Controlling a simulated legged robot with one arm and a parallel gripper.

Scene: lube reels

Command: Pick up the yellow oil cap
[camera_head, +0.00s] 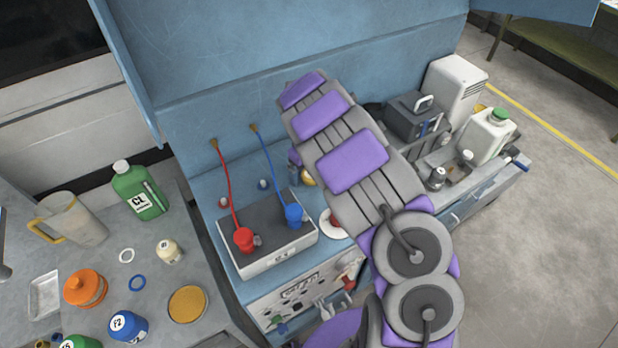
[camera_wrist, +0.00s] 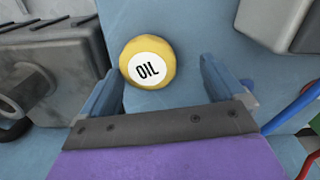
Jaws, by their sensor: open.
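The yellow oil cap (camera_wrist: 148,62) is round, with a white disc on top lettered "OIL". In the wrist view it sits upper centre on a blue surface, just ahead of the space between my fingers. My gripper (camera_wrist: 168,76) is open, with one blue finger on each side and nothing held. The left fingertip is close to the cap's left edge, while the right finger stands farther off. In the head view only a small yellow part of the cap (camera_head: 308,179) shows beside my arm, which covers most of that area and the gripper's fingers.
A grey-topped box (camera_head: 268,232) with a red and a blue nozzle on hoses stands left of my arm. Dark grey equipment (camera_wrist: 45,68) is close to the left finger. A white jug (camera_head: 487,135) stands right. Bottles and caps crowd the left bench (camera_head: 215,318).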

